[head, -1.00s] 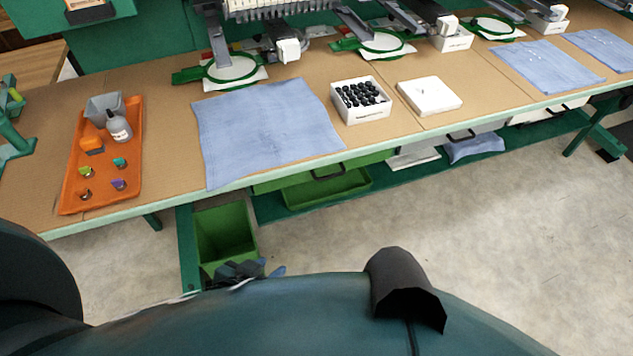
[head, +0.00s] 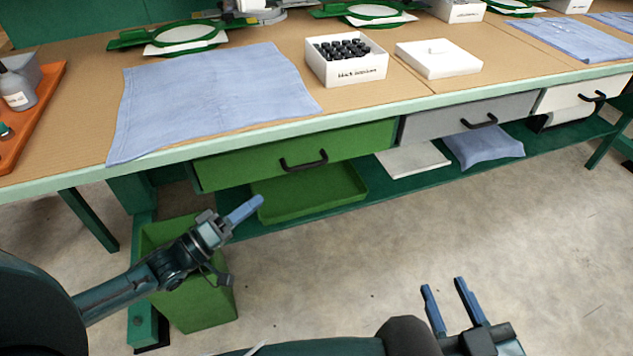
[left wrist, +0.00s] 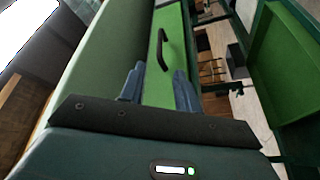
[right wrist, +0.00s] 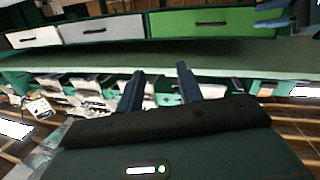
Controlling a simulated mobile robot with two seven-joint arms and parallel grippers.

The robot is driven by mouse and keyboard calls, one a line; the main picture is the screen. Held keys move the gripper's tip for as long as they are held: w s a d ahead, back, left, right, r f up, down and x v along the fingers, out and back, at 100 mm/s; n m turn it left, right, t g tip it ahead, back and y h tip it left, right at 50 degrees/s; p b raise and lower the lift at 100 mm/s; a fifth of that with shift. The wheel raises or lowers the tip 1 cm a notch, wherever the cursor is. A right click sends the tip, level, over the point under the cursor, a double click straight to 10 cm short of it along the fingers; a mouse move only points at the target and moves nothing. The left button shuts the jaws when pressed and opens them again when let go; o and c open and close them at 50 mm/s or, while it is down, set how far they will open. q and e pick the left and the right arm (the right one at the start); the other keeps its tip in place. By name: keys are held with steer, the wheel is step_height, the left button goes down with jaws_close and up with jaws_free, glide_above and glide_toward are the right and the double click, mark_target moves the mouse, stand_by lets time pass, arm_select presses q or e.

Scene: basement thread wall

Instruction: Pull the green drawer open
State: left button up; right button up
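The green drawer (head: 245,166) is under the table's front edge and looks shut. Its dark bar handle (head: 304,161) is at the middle of its front. My left gripper (head: 243,211) is in front of and below the drawer, left of the handle and apart from it. In the left wrist view the drawer front (left wrist: 172,22) and handle (left wrist: 163,50) show beyond the two spread, empty fingers (left wrist: 158,84). My right gripper (head: 447,300) is open and empty, low and well right of the handle. The drawer also shows in the right wrist view (right wrist: 180,24).
A grey drawer (head: 455,122) and a white drawer (head: 565,98) are to the right. A green tray (head: 312,192) lies on the lower shelf below the green drawer. A green bin (head: 200,305) stands under my left arm. The floor in front is clear.

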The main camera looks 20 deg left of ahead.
mark_target(300, 167)
arm_select(q)
steer(key=shift+h, duration=0.3)
steer(key=b+x, duration=0.1)
steer(key=x, duration=0.3)
steer(key=b+x, duration=0.1)
steer(key=x, duration=0.8)
steer(key=shift+w+a+b, duration=0.2)
steer(key=shift+w+b, duration=0.05)
steer(key=shift+b, duration=0.15)
arm_select(e)
steer(key=shift+s+a+n+t+y, duration=0.15)
steer(key=shift+a+n+t+y, duration=0.5)
steer(key=shift+n+t+y, duration=0.35)
arm_select(q)
steer(key=shift+c, duration=0.4)
jaws_close()
